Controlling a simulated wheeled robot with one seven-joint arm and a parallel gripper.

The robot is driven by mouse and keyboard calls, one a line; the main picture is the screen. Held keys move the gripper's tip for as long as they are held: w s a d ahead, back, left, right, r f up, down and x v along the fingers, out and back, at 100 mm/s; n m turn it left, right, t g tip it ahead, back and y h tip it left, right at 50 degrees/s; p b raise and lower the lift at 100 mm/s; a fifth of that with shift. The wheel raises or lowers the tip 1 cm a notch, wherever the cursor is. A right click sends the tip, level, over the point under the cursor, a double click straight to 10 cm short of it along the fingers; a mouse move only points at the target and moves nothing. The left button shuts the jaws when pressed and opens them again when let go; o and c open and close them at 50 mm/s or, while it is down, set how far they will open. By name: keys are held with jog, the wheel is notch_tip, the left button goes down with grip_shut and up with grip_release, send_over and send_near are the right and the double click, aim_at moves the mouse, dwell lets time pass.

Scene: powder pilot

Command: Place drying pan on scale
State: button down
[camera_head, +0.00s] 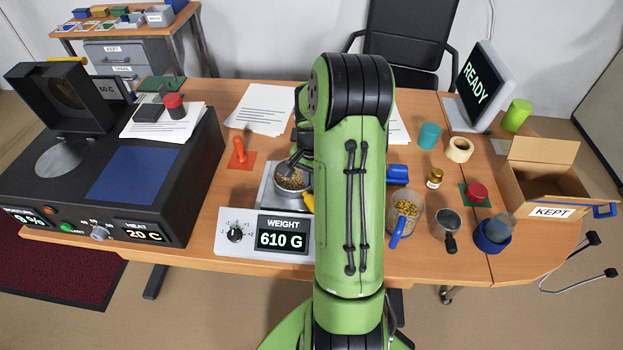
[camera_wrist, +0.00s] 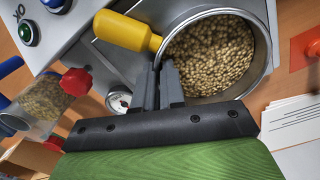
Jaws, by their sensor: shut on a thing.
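The drying pan (camera_head: 291,181) is a round metal pan full of pale grains, with a yellow handle (camera_head: 308,202). It is over the plate of the scale (camera_head: 224,248), whose display reads 610 G. In the wrist view, the pan (camera_wrist: 262,62) fills the upper right and its yellow handle (camera_wrist: 128,32) points left. My gripper (camera_wrist: 170,84) is shut on the pan's near rim, close to the handle. In the head view, my gripper (camera_head: 295,160) is at the pan's far side, and my arm hides the scale's right part. Whether the pan rests fully on the plate is hard to tell.
A black heater box (camera_head: 200,165) with a raised lid stands left. An orange stamp (camera_head: 239,150) is between it and the scale. Right of my arm stand a pitcher of yellow grains (camera_head: 404,212), a metal cup (camera_head: 446,224), and a carton (camera_head: 540,180) marked KEPT.

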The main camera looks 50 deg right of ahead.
jog(key=shift+s+a+f, duration=0.1)
jog(key=shift+s+a, duration=0.15)
jog(key=shift+s, duration=0.45)
jog(key=c, duration=1.6)
grip_release()
jog(key=o, duration=0.5)
jog(key=shift+c, duration=0.2)
jog(key=shift+w, duration=0.1)
jog(key=shift+r, duration=0.45)
notch_tip(320, 180, up, 15)
jog(key=p, duration=0.4)
jog(key=shift+p, duration=0.3)
